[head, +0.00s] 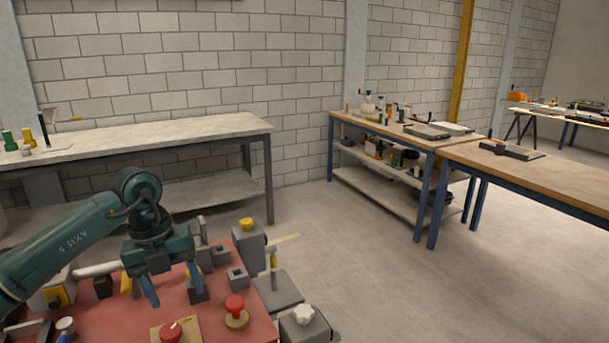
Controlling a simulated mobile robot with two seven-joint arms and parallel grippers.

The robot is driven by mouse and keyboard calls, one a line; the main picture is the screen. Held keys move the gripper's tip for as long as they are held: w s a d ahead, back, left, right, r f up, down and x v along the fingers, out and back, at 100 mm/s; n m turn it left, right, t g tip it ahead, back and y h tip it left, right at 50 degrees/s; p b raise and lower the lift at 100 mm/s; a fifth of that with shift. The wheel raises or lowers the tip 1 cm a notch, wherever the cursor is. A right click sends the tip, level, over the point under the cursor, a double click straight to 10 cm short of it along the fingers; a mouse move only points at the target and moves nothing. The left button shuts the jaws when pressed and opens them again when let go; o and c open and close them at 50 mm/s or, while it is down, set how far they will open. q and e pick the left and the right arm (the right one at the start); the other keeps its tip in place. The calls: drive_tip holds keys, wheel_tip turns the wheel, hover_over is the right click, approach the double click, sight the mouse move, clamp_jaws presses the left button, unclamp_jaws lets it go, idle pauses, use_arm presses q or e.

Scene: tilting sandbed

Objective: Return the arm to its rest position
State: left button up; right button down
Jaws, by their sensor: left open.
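My left arm (62,248), dark green, comes in from the left and reaches over a red-topped bench (215,318). My left gripper (172,287) points down with its two blue fingers spread apart, and I see nothing held between them. It hangs over the bench among small fixtures; a dark block shows close to the right finger, and I cannot tell whether they touch. My right gripper is out of the picture.
A pale workbench (170,134) stands behind. Open floor (380,270) lies to the right.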

use_arm(q)
drive_tip(key=s+d+f+m+g+h, duration=0.1)
drive_tip(key=s+d+f+h, duration=0.15)
drive_tip(key=d, duration=0.35)
drive_tip(key=s+d+f+m+h, duration=0.1)
drive_tip(key=d+f+h, duration=0.15)
drive_tip(key=d, duration=0.35)
drive_tip(key=s+d+r+n+t+h+p, duration=0.1)
drive_tip(key=s+d+r+n+t+h, duration=0.15)
drive_tip(key=d+h, duration=0.4)
drive_tip(key=s+d+r+n+t+h, duration=0.1)
drive_tip(key=s+d+r+h, duration=0.15)
drive_tip(key=d+h, duration=0.4)
drive_tip(key=a+f+n+t+y, duration=0.45)
drive_tip(key=n+t, duration=0.25)
drive_tip(key=n, duration=0.3)
drive_tip(key=a+f+n+t+y, duration=0.35)
drive_tip(key=n+t+y, duration=0.3)
drive_tip(key=n, duration=0.35)
drive_tip(key=s+a+f+n+g+y, duration=0.2)
drive_tip(key=s+f+n, duration=0.1)
drive_tip(key=s+f, duration=0.2)
drive_tip(key=s+a+f+n+g+y+p, duration=0.1)
drive_tip(key=s+a+f+n+g+y, duration=0.1)
drive_tip(key=s+f, duration=0.4)
wheel_tip(320, 180, down, 4)
drive_tip(key=shift+a+r+n+g+y, duration=0.1)
drive_tip(key=shift+a+n+g+y, duration=0.1)
drive_tip(key=shift+n+g+y, duration=0.45)
